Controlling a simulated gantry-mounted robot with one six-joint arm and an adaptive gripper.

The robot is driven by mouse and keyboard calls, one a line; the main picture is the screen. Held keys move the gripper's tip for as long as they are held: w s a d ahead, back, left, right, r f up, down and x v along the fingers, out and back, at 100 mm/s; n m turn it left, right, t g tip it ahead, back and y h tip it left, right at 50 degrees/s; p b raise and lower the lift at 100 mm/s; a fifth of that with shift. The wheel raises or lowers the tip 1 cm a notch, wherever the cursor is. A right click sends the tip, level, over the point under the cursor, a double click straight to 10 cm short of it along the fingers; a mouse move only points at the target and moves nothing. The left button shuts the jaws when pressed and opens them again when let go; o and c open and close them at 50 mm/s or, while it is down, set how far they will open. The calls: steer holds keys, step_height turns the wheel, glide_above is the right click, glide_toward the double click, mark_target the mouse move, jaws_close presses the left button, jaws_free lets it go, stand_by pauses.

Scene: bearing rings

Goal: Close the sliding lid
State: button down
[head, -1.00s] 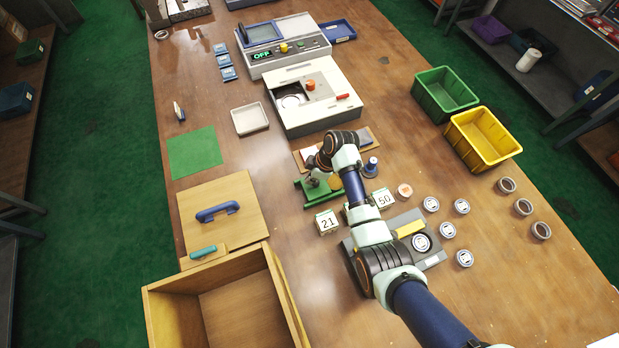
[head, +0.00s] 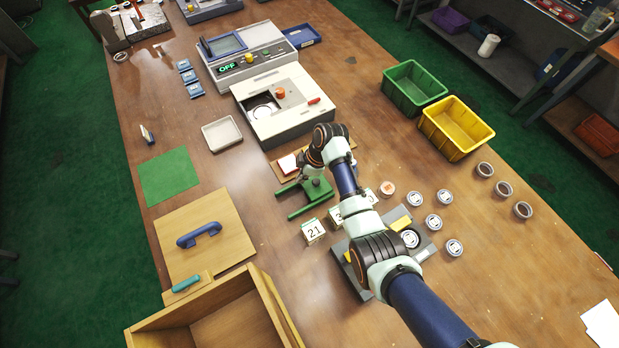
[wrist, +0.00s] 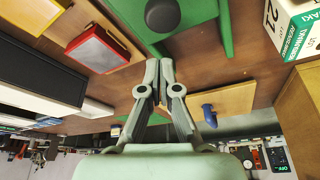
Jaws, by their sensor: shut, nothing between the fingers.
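The white machine (head: 285,120) stands at the back centre. Its top has an opening with a round well (head: 263,108) inside, and a flat lid panel with an orange knob (head: 280,93) beside it; the well is uncovered. A red handle (head: 314,100) sits on its right side. My gripper (wrist: 152,80) is shut and empty in the wrist view, with its fingertips together. In the head view it is near the machine's front side, above the green stand (head: 312,190), and partly hidden by my wrist.
A wooden panel with a blue handle (head: 200,235) lies at left, behind an open wooden box (head: 235,318). A red pad (wrist: 95,50) is close to my fingers. Green (head: 414,88) and yellow bins (head: 455,130) stand at right.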

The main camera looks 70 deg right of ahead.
step_height(320, 180, up, 3)
step_height(320, 180, up, 7)
steer(key=p, duration=0.2)
glide_above(310, 185)
steer(key=shift+f, duration=0.2)
